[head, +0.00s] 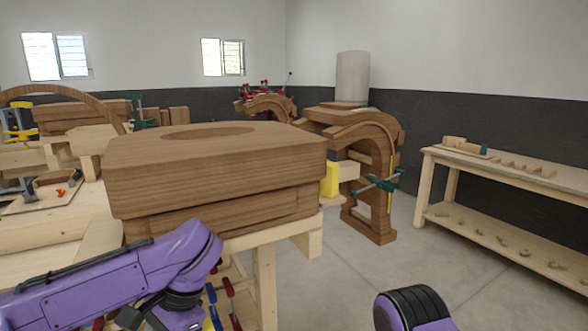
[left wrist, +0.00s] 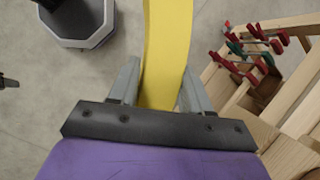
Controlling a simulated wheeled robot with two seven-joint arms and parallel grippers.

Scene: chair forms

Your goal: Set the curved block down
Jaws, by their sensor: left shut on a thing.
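The curved block (left wrist: 168,35) is yellow and smooth in the left wrist view. It runs from the top edge down between the two grey fingers of my left gripper (left wrist: 160,72), which is shut on it. Its far end is cut off by the frame. It appears held over or beside the grey floor, with no surface seen touching it. In the head view my purple left arm comes in from the left and bends down; its gripper and the block cannot be made out there. My right gripper is in neither view; only a purple and black part of that arm shows.
A thick brown wooden form (head: 215,170) stands on a pale workbench (head: 263,290) close ahead. Clamps (left wrist: 255,50) and a pale wooden frame (left wrist: 290,110) lie right of the block. A second bench (head: 515,172) stands at the right wall, with open floor (head: 400,260) between.

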